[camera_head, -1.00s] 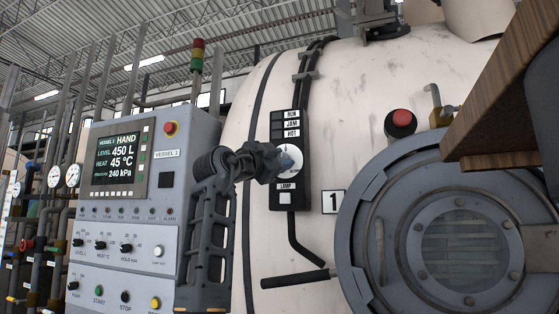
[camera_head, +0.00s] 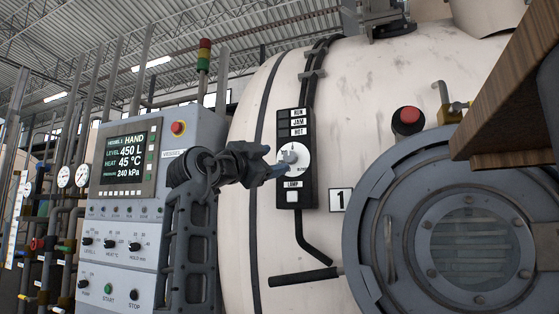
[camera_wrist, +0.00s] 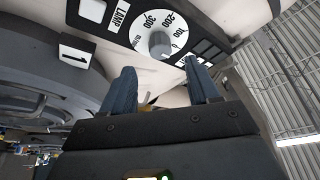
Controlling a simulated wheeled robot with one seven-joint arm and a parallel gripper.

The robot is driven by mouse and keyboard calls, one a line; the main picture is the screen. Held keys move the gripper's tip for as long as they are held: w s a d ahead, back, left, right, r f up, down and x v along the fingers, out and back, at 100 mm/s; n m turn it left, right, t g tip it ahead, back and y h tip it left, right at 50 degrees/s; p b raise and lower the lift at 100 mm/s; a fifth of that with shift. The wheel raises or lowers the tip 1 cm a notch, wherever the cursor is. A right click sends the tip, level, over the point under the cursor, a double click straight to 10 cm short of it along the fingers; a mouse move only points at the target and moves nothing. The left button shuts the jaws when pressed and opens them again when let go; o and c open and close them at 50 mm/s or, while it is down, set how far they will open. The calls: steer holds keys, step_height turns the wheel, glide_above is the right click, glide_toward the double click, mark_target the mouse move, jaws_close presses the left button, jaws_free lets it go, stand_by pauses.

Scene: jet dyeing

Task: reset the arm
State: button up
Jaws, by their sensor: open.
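My gripper (camera_head: 277,166) is at the middle of the head view, in front of the black switch panel on the vessel. In the wrist view its two blue-grey fingers (camera_wrist: 162,88) are apart with nothing between them. The white dial with a grey knob (camera_head: 291,157) is just beyond the fingertips. In the wrist view the dial (camera_wrist: 159,43) shows numbers around its knob, and a gap seems to lie between knob and fingers. My arm comes up from the lower left, in front of the control cabinet.
The grey control cabinet (camera_head: 115,235) with a lit screen stands left. The round vessel door (camera_head: 400,245) is at right, with a red button (camera_head: 408,118) above it. A black lever (camera_head: 300,277) sticks out below the panel. A wooden board (camera_head: 510,90) overhangs the upper right.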

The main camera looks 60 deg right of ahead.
steer(key=shift+w+a+f, duration=0.1)
steer(key=shift+a+f, duration=0.05)
steer(key=shift+a, duration=0.35)
